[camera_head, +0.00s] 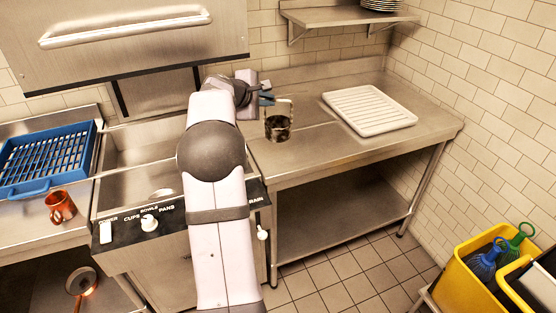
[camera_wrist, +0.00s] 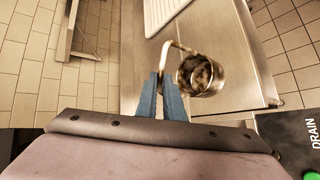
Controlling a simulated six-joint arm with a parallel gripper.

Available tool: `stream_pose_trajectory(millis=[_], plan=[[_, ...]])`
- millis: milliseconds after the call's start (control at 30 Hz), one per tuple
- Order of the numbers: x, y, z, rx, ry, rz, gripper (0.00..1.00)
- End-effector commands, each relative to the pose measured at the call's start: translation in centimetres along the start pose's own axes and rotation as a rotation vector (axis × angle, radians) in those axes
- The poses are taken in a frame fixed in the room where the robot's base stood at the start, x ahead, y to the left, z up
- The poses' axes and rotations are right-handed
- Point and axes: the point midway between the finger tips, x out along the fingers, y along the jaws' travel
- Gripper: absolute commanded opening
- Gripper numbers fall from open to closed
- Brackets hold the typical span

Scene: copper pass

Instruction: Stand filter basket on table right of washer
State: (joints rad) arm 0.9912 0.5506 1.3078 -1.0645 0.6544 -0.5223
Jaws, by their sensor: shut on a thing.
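The filter basket (camera_head: 278,128) is a small shiny metal cup with dark patches inside and a bent handle. My gripper (camera_head: 267,99) is shut on its handle, at the left end of the steel table (camera_head: 320,162), right of the washer (camera_head: 140,185). In the wrist view the blue fingers (camera_wrist: 161,80) close on the handle, and the basket (camera_wrist: 203,76) hangs to their right over bare steel. It looks roughly upright in the head view. I cannot tell whether its bottom touches the table. The washer's hood (camera_head: 130,40) is raised.
A white ribbed drainboard (camera_head: 368,109) lies on the table right of the basket. Bare steel lies between and in front of them. A blue rack (camera_head: 45,160) and a copper mug (camera_head: 61,206) are on the left counter. A shelf (camera_head: 345,16) hangs above the table.

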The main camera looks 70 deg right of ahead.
Motion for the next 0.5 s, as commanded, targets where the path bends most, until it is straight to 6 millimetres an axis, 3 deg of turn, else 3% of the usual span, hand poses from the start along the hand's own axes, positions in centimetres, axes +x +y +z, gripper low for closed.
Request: stream_pose_trajectory(millis=[233, 500], plan=[[0.3, -0.4, -0.1, -0.012, 0.01, 0.003, 0.0], [2.3, -3.8, -1.1, -0.013, 0.01, 0.002, 0.0]])
